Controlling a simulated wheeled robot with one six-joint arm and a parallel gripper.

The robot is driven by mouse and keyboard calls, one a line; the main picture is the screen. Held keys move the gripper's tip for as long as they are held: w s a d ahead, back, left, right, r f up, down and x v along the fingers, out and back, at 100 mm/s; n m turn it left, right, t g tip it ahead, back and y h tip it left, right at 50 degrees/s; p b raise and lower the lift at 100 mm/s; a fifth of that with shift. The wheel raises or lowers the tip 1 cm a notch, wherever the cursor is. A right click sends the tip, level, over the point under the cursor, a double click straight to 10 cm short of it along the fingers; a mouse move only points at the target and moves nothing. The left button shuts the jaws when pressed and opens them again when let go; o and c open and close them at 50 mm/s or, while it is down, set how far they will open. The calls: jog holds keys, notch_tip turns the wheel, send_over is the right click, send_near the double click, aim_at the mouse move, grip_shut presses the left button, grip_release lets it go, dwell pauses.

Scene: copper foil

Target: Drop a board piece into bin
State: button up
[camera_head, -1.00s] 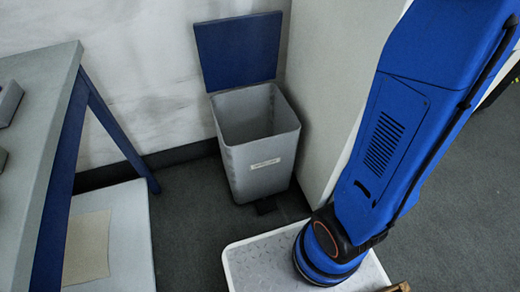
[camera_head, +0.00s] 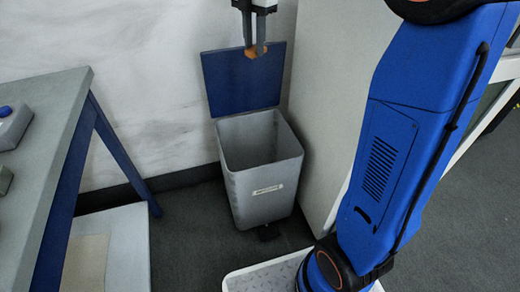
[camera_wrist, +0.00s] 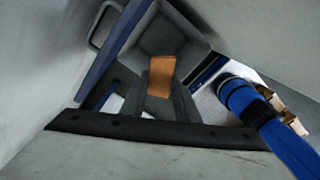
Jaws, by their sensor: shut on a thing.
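The bin (camera_head: 236,180) is a grey open-topped box on the floor with a pale label on its front. Its blue lid (camera_head: 240,85) stands open at the back. My gripper (camera_head: 254,47) hangs from the top of the head view, higher than the bin's mouth and overlapping the lid's top edge. It is shut on a small orange-brown board piece (camera_head: 252,52). In the wrist view the board piece (camera_wrist: 160,76) shows between the fingers, with the grey bin's inside (camera_wrist: 165,38) behind it. The piece's far side is hidden.
A grey table (camera_head: 45,125) with blue legs stands at the left, with grey boxes on it. A low white platform with a beige sheet (camera_head: 88,262) lies below. A pale cabinet (camera_head: 335,90) stands right of the bin. A pale tray (camera_head: 265,276) is at the front.

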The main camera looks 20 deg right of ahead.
notch_tip(320, 180, down, 33)
jog(key=s+d, duration=0.1)
jog(key=s, duration=0.1)
jog(key=shift+s, duration=0.35)
jog(key=o, duration=1.1)
notch_tip(320, 180, up, 17)
jog(key=shift+r, duration=0.15)
